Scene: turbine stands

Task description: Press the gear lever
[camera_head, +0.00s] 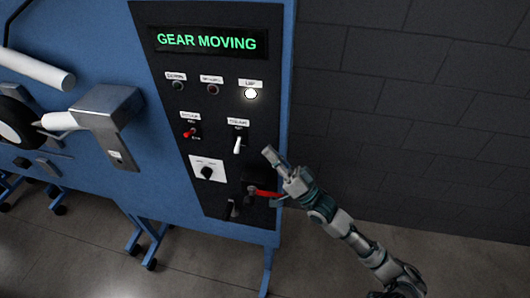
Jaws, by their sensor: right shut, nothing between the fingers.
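A blue stand has a black control panel (150,60) whose display (206,41) reads "GEAR MOVING" in green. A white-tipped toggle lever (238,145) points down at the panel's right side. A red-tipped switch (189,133) sits to its left. The small labels are too blurred to tell which one is the gear lever. My right gripper (271,157) is shut and empty, just right of the white-tipped lever and apart from it in the picture. My left gripper is not in view.
A red handle (264,193) on a black box shows beside my right wrist. A black knob (207,172) on a white plate is to its left. One round lamp (250,93) is lit white. A grey bracket (105,105) juts out at left. A dark wall (410,100) stands behind.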

